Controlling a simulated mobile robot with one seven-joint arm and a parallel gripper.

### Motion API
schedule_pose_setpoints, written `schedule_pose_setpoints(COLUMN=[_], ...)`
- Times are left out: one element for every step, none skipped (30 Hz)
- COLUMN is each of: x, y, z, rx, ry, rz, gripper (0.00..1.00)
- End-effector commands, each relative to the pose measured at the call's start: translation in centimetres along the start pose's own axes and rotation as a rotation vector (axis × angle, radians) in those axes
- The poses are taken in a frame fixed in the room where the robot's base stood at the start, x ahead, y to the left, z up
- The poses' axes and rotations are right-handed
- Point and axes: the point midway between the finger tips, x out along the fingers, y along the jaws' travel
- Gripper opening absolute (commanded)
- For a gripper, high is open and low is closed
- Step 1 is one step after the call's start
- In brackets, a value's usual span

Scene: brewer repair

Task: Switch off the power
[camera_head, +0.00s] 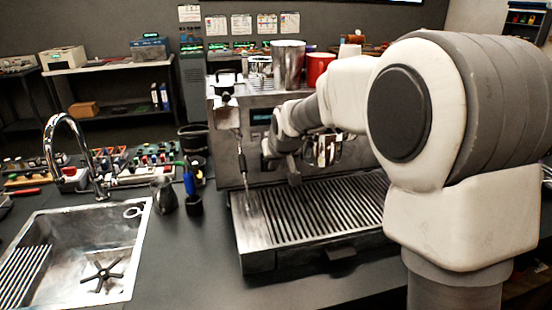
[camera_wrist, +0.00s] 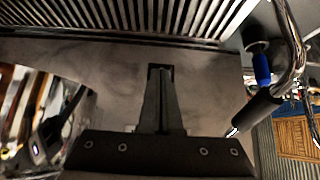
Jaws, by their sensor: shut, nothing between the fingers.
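The brewer (camera_head: 228,150) is a metal espresso machine on the dark counter, in the middle of the head view. A small dark display (camera_head: 262,116) is on its front, and a slatted drip tray (camera_head: 300,215) lies below. My arm reaches from the right across its front and hides much of that side. In the wrist view my gripper (camera_wrist: 161,70) is shut and empty, its fingers close together. The slatted grate (camera_wrist: 130,14) shows beyond the fingertips in that view. I cannot make out a switch marked as power on the machine.
A sink (camera_head: 75,250) with a chrome tap (camera_head: 75,130) is at the left. A steel pitcher (camera_head: 163,195) and a blue-handled tool (camera_head: 189,183) stand between sink and brewer. A white box with a red button (camera_head: 68,173) is behind the tap. Metal cups (camera_head: 288,62) stand on the brewer.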

Motion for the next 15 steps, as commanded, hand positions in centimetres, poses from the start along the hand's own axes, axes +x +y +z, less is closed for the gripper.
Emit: schedule_pose_setpoints(x=[0.51, 0.72, 0.94, 1.09, 1.22, 1.35, 1.42, 1.47, 1.50, 1.50, 1.50, 1.50, 1.49, 1.49, 1.48], y=[-0.01, -0.01, -0.01, -0.01, 0.00, -0.01, 0.00, 0.00, 0.00, 0.00, 0.00, 0.00, 0.00, 0.00, 0.00], z=[-0.18, -0.27, -0.38, -0.42, -0.46, -0.49, -0.52, -0.54, -0.56, -0.57, -0.57, -0.57, -0.57, -0.57, -0.57], rx=[0.000, 0.000, 0.000, 0.000, 0.000, -0.001, -0.001, -0.001, -0.001, -0.001, -0.001, -0.001, -0.001, -0.001, -0.001], ry=[-0.001, -0.001, 0.000, 0.000, -0.001, -0.001, -0.001, 0.000, 0.000, 0.000, 0.000, 0.000, 0.000, 0.000, 0.000], rz=[0.000, 0.000, 0.000, 0.000, 0.000, 0.000, 0.000, 0.000, 0.000, 0.000, 0.000, 0.000, 0.000, 0.000, 0.000], gripper=[0.00, 0.00, 0.00, 0.00, 0.00, 0.00, 0.00, 0.00, 0.00, 0.00, 0.00, 0.00, 0.00, 0.00, 0.00])
